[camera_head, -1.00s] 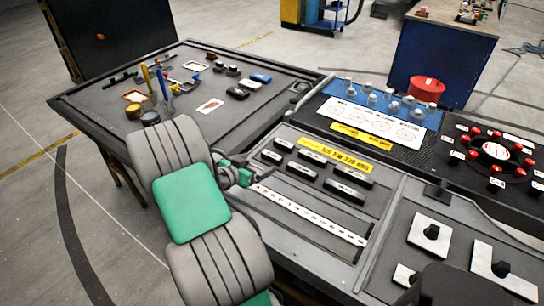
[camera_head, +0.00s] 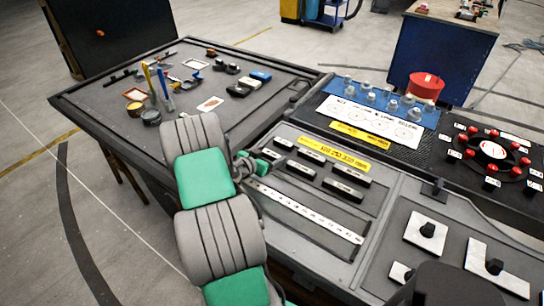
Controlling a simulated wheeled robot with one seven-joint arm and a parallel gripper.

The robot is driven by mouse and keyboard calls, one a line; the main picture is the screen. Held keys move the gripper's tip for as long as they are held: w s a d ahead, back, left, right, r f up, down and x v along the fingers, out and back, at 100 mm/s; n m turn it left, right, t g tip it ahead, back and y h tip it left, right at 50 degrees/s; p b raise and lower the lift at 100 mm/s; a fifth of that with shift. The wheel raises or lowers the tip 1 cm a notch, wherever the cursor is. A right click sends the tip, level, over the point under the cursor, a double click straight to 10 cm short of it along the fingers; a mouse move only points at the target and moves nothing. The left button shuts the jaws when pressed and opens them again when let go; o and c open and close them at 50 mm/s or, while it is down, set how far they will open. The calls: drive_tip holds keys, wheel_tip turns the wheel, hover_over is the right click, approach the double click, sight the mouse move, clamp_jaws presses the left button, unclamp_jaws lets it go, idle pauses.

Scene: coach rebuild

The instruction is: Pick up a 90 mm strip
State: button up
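Several short dark strips with pale labelled faces lie in two rows on the grey panel, such as a back-row strip (camera_head: 311,156) and a front-row strip (camera_head: 300,169). Their labels are too small to read, so I cannot tell which is 90 mm. My gripper (camera_head: 262,164) is low at the left end of these rows, close to the leftmost front strip (camera_head: 273,155). My green-and-grey arm comes in from the bottom and partly hides the gripper. I cannot make out its fingers or whether it touches a strip.
A long white marked scale (camera_head: 305,212) lies in front of the strips. A yellow label (camera_head: 330,154) lies behind them. To the left is a dark table (camera_head: 100,98) with tools and small parts. To the right are a red-knobbed panel (camera_head: 490,150) and white plates (camera_head: 425,231).

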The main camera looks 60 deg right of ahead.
drive_tip(key=c, duration=0.9)
drive_tip(key=shift+c, duration=0.2)
drive_tip(key=shift+r, duration=0.15)
